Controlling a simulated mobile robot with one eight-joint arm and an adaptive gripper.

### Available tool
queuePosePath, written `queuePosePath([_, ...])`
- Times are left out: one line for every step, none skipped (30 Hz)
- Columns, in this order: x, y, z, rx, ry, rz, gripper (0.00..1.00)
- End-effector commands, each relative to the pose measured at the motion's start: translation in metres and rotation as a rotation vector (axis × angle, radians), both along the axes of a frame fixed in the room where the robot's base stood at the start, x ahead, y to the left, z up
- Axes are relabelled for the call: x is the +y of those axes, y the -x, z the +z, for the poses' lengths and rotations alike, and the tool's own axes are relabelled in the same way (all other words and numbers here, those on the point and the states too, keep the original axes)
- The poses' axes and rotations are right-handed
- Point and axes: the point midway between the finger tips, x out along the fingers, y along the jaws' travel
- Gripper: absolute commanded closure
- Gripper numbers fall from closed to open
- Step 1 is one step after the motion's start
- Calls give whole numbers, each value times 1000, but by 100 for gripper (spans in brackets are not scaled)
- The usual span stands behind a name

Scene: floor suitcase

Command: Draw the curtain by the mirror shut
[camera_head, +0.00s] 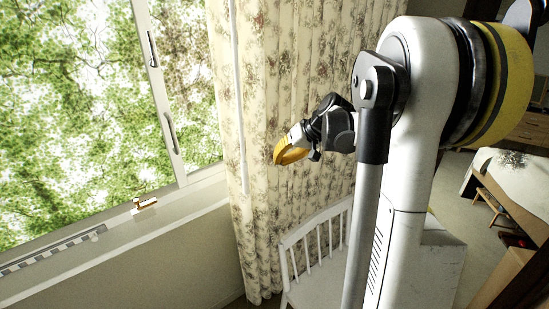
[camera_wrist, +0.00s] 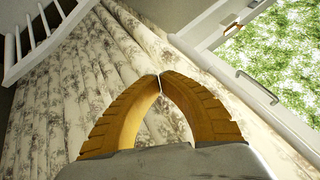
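The curtain (camera_head: 290,50) is cream with a dark floral print. It hangs in folds on the right side of the window and leaves the glass uncovered. A thin white rod (camera_head: 238,100) runs down near its left edge. My gripper (camera_head: 280,158) has yellow fingers and is in front of the curtain, right of the rod. In the wrist view the fingertips (camera_wrist: 160,76) meet, with nothing clearly held between them. The curtain (camera_wrist: 50,110) fills the background there; whether the fingers touch it I cannot tell. No mirror can be made out.
The window (camera_head: 90,100) with its handles is at left, above a white sill (camera_head: 110,235) bearing a small gold-coloured piece (camera_head: 144,204). A white slatted chair (camera_head: 318,240) stands below my gripper, against the curtain. A bed-like white surface (camera_head: 520,180) is far right.

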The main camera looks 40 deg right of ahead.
Motion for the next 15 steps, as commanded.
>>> queuePosePath([3, -6, -11, 0, 0, 2, 100])
queuePosePath([5, -9, -16, -1, 1, 2, 100])
queuePosePath([7, -14, -23, -1, 2, 2, 100])
queuePosePath([9, -18, -29, -1, 1, 3, 100])
queuePosePath([11, -22, -34, -1, 0, 2, 100])
queuePosePath([13, -26, -41, -1, 0, 2, 100])
queuePosePath([15, -30, -46, 0, 0, 2, 100])
queuePosePath([17, -33, -51, 0, 1, 3, 100])
queuePosePath([19, -38, -58, 0, 1, 2, 100])
queuePosePath([20, -41, -62, -1, 1, 2, 100])
queuePosePath([22, -44, -66, 0, 2, 1, 100])
queuePosePath([30, -46, -64, -1, 2, 3, 100])
queuePosePath([35, -48, -63, 0, 2, 4, 100])
queuePosePath([39, -49, -63, 0, 1, 3, 100])
queuePosePath([43, -51, -63, 0, 1, 3, 100])
